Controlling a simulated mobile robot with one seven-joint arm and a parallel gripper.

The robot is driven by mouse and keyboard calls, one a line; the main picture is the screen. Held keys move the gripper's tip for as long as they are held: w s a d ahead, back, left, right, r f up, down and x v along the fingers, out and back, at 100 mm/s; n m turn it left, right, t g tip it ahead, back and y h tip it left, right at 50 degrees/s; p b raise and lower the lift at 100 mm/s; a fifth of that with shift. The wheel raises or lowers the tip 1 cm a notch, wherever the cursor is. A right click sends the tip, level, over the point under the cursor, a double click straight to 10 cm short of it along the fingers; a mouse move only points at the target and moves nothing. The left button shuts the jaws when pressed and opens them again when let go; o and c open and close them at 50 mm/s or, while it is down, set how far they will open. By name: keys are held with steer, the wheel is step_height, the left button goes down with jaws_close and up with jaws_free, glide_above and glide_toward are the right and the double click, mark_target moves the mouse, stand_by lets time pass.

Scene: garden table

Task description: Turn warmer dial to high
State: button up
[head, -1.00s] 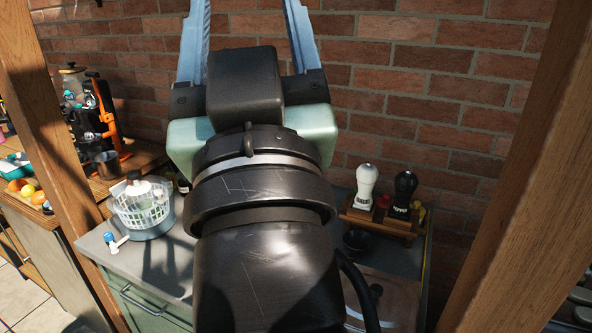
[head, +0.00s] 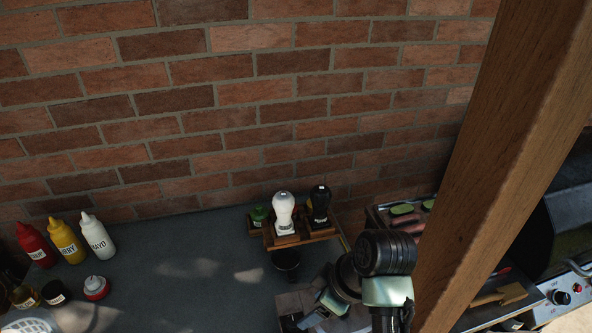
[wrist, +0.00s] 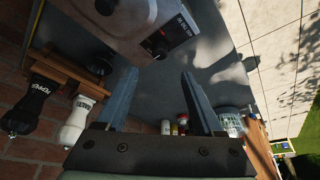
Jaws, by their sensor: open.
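The warmer (wrist: 140,22) is a pale metal box with a black lid knob (wrist: 105,6), at the top of the wrist view. Its front has a black label panel with a dark dial (wrist: 158,50); the dial's setting is too small to read. In the head view the warmer (head: 295,302) is at the bottom centre, partly hidden by my arm. My gripper (wrist: 160,72) is open with nothing between its fingers. In the wrist view the dial appears just beyond the fingertips, between them, apart from both.
A wooden rack (head: 300,236) with white and black mills stands behind the warmer, beside a dark cup (head: 286,262). Sauce bottles (head: 68,240) stand on the left. A wooden post (head: 500,160) and a grill with its own knob (head: 561,297) are on the right. The counter's middle is clear.

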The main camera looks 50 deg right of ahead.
mark_target(294, 321)
steer(key=p+x, duration=0.1)
steer(key=x, duration=0.9)
steer(key=shift+w+p, duration=0.2)
steer(key=shift+p, duration=0.15)
jaws_close()
